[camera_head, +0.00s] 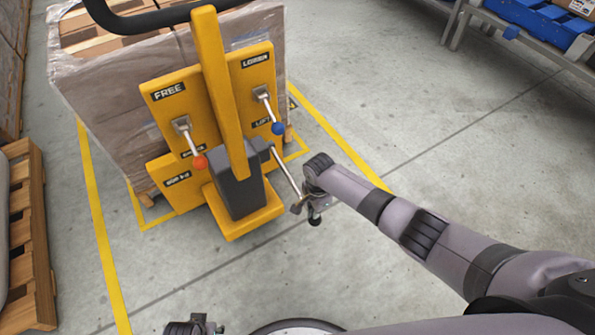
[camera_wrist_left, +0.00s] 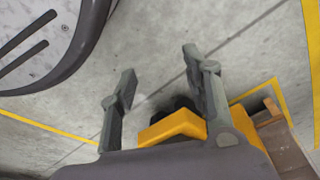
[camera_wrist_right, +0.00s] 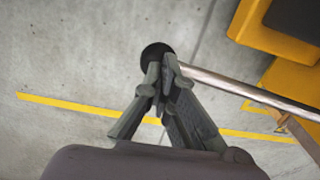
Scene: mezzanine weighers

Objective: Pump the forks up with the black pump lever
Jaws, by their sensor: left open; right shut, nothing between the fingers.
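The black pump lever is a silver rod (camera_wrist_right: 240,92) with a black ball knob (camera_wrist_right: 157,55), and it slopes down from the dark pump housing (camera_head: 238,190) of the yellow stacker (camera_head: 209,90). My right gripper (camera_head: 306,208) is at the lever's knob end. In the right wrist view its fingertips (camera_wrist_right: 164,68) are closed together at the knob, overlapping the rod's end, with nothing gripped between them; contact is unclear. My left gripper (camera_wrist_left: 160,65) is open and empty, low near the stacker's yellow base (camera_wrist_left: 172,128). The forks are hidden behind the stacker's plate.
A red-knobbed lever (camera_head: 200,162) and a blue-knobbed lever (camera_head: 277,128) stick out of the stacker's plate. A wrapped load (camera_head: 115,95) stands behind it. A wooden pallet (camera_head: 38,230) lies at the left. Yellow lines (camera_head: 98,215) mark the floor.

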